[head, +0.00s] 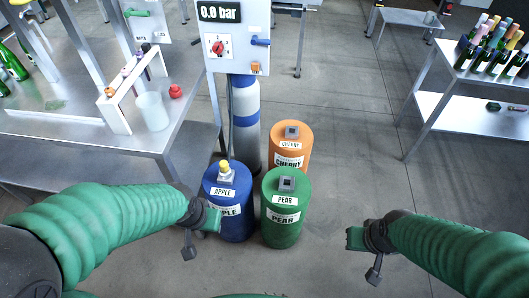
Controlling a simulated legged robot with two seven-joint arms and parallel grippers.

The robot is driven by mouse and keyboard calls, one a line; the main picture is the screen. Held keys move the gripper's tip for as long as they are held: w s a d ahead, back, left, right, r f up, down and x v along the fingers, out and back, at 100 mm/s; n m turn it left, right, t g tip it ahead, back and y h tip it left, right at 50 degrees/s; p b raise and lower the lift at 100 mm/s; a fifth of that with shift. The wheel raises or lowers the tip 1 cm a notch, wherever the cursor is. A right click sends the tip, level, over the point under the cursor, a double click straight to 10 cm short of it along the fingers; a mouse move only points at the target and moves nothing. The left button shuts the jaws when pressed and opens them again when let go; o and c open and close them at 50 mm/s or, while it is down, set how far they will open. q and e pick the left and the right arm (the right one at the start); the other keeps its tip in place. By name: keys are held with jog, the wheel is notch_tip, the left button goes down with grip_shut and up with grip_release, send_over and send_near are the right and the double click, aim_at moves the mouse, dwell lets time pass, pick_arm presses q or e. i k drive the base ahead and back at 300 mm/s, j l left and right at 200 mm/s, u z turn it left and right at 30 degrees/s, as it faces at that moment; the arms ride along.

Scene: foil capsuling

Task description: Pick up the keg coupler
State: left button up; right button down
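Three kegs stand on the floor: a blue APPLE keg (233,229), a green PEAR keg (283,232) and an orange CHERRY keg (304,136). A pale grey fitting with a yellow top (225,172) sits upright on the blue keg; it looks like the keg coupler. The green and orange kegs carry plain dark grey square fittings (287,184). My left gripper (213,219) is in front of the blue keg's left side in the picture, below the coupler and apart from it. My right gripper (355,238) is over bare floor right of the green keg. Neither gripper's finger gap shows clearly.
A gas cylinder (245,115) and a panel reading 0.0 bar (235,40) stand behind the kegs. A metal table (60,125) at left holds a white rack, a clear cup (152,111) and a red item (176,91). Bottles stand on a right table. Floor between is clear.

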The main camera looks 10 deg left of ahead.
aim_at(225, 171)
jog(key=i+j+z, duration=0.45)
jog(key=i+j, duration=0.3)
